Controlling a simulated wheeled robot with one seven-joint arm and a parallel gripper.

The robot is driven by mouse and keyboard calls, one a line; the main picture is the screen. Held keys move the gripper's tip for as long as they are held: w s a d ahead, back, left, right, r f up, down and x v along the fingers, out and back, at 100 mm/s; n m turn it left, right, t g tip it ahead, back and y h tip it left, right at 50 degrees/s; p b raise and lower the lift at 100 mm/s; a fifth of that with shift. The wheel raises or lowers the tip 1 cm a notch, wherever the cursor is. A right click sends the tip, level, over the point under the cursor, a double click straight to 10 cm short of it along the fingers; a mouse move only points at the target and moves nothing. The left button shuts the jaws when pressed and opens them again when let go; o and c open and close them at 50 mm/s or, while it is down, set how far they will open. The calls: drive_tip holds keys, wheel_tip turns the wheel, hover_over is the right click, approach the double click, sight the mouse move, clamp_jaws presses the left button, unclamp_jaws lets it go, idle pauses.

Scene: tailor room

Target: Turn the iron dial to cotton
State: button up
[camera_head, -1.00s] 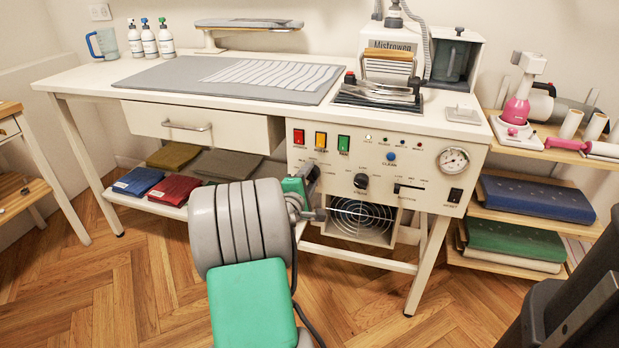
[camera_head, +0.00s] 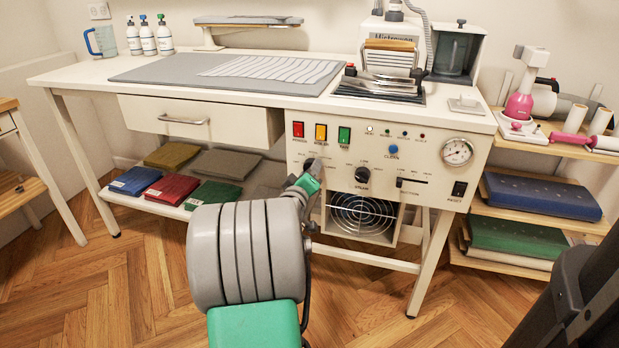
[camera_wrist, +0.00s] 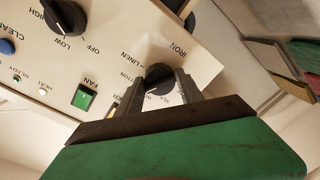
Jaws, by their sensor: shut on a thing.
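The iron dial (camera_wrist: 158,76) is a round black knob on the cream control panel. In the wrist view it stands between the two dark fingers of my gripper (camera_wrist: 158,84), which is shut on its sides. I cannot tell where the dial points.
The steam dial (camera_head: 362,174) is right of my gripper, with a slider (camera_head: 412,182) and gauge (camera_head: 457,152) farther right. The fan button (camera_head: 344,135) is just above. A round fan grille (camera_head: 358,215) lies below. Folded cloths (camera_head: 173,190) lie on the shelf at left.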

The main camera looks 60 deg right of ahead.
drive_tip(key=shift+r+m+b, duration=0.1)
drive_tip(key=shift+m+b, duration=0.65)
drive_tip(key=shift+m, duration=0.45)
drive_tip(key=o, duration=1.3)
drive_tip(key=shift+s, duration=0.1)
drive_tip(key=shift+o, duration=0.2)
drive_tip(key=p+v, duration=0.1)
drive_tip(key=v, duration=0.6)
drive_tip(key=shift+a+p, duration=0.35)
drive_tip(key=shift+p, duration=0.05)
drive_tip(key=shift+s, duration=0.1)
